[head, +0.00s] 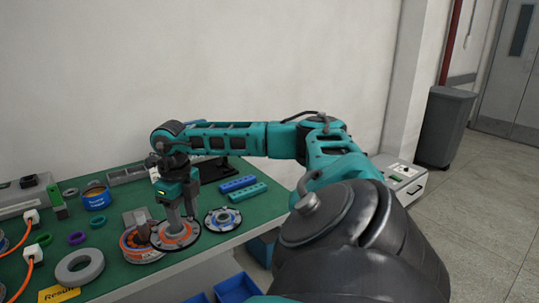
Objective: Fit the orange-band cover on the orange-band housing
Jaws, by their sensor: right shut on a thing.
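My right gripper (181,217) points down over the green bench and is shut on the orange-band cover (172,241), a round grey disc with an orange ring. The orange-band housing (140,252), a round grey body with an orange band, stands just left of the cover. In the head view the cover overlaps the housing's right side. I cannot tell whether they touch or how high the cover is above the bench. My left gripper is not in view.
A grey ring (79,267) lies front left, and a blue round container (96,198) stands at the back left.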

